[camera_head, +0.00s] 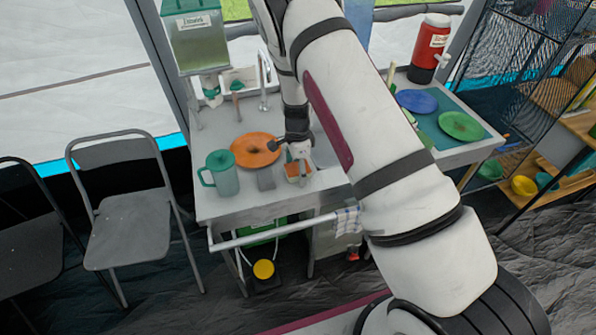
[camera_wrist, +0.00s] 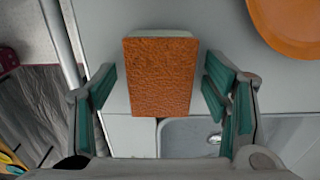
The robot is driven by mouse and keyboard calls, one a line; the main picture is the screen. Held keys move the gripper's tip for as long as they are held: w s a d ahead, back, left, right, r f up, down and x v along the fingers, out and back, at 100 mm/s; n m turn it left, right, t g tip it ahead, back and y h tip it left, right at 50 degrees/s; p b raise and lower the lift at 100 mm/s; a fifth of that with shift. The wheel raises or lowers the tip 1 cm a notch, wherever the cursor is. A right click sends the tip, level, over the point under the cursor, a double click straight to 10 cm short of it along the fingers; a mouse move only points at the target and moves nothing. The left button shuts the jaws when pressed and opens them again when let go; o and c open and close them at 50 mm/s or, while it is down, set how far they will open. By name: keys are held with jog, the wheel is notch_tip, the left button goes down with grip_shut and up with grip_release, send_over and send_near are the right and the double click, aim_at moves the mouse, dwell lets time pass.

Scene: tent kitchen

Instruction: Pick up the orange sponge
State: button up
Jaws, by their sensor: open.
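The orange sponge (camera_wrist: 160,78) lies between the two open fingers of my gripper (camera_wrist: 160,92) in the wrist view. It is a block with a rough orange face and a pale edge at its far end. A gap shows on each side between the sponge and the teal finger pads, so neither pad appears to touch it. In the head view the sponge (camera_head: 298,171) sits on the counter at the right of the orange plate, just below my gripper (camera_head: 299,154), which partly hides it.
An orange plate (camera_head: 255,150), a teal pitcher (camera_head: 222,174) and a small grey block (camera_head: 265,179) stand close by on the white counter (camera_head: 235,207). A sink basin (camera_wrist: 190,138) is beside the sponge. A towel (camera_head: 347,221) hangs on the front rail (camera_head: 285,231).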

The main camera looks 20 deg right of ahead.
aim_at(298, 170)
jog(key=shift+c, duration=0.5)
jog(key=c, duration=0.9)
jog(key=shift+o, duration=0.2)
jog(key=shift+r, duration=0.1)
jog(key=shift+w+r, duration=0.1)
jog(key=shift+r, duration=0.35)
jog(key=shift+s+r+b, duration=0.25)
jog(key=shift+s+r, duration=0.05)
jog(key=shift+r, duration=0.35)
jog(key=shift+s+r+b, duration=0.2)
jog(key=shift+s+r, duration=0.05)
jog(key=shift+r, duration=0.35)
jog(key=s+r, duration=0.1)
jog(key=s, duration=1.4)
jog(key=shift+r, duration=0.2)
